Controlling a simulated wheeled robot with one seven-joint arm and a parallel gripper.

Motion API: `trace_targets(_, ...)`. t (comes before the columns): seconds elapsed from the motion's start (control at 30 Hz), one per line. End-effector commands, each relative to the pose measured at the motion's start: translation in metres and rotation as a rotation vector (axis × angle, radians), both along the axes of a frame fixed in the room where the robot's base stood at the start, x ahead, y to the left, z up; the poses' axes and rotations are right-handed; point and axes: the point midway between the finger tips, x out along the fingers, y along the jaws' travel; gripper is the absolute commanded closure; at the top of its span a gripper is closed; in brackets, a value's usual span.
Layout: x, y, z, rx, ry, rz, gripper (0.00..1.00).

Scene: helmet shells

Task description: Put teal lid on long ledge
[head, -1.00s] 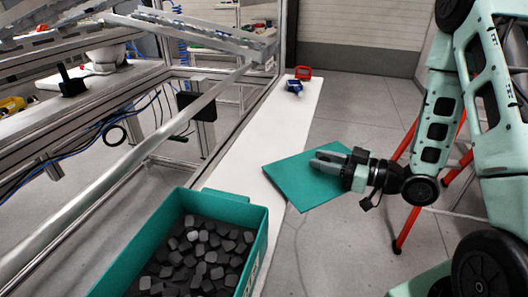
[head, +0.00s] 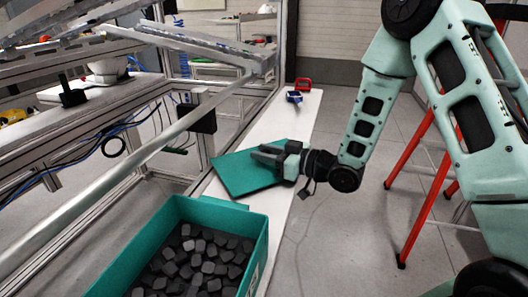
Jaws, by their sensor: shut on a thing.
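The teal lid (head: 240,178) is a flat square plate over the white long ledge (head: 295,128), just beyond the bin. My gripper (head: 268,154) is shut on the lid's right side, with its fingers lying across the top. The lid's left corner reaches past the ledge's left edge toward the metal frame. I cannot tell whether the lid touches the ledge or hovers a little above it.
A teal bin (head: 258,228) full of dark blocks stands at the near end of the ledge. A blue item (head: 294,97) and a red item (head: 303,84) sit at the far end. A metal frame (head: 120,148) runs along the left. Red stand legs (head: 425,205) are at right.

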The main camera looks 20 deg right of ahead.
Motion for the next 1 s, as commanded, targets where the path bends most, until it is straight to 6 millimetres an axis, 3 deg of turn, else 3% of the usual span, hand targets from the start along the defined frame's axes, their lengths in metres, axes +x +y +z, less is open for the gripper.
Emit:
trace_targets(0.4,0.003,0.003,-0.006,0.0,0.0,0.0,0.96)
trace_targets(0.43,0.003,0.003,-0.006,0.0,0.0,0.0,0.69)
trace_targets(0.5,0.003,0.003,-0.005,0.0,0.0,0.0,0.5)
trace_targets(0.87,0.003,0.003,-0.001,0.0,0.0,0.0,0.5)
trace_targets(1.0,-0.009,-0.01,-0.003,-0.002,0.002,-0.003,0.5)
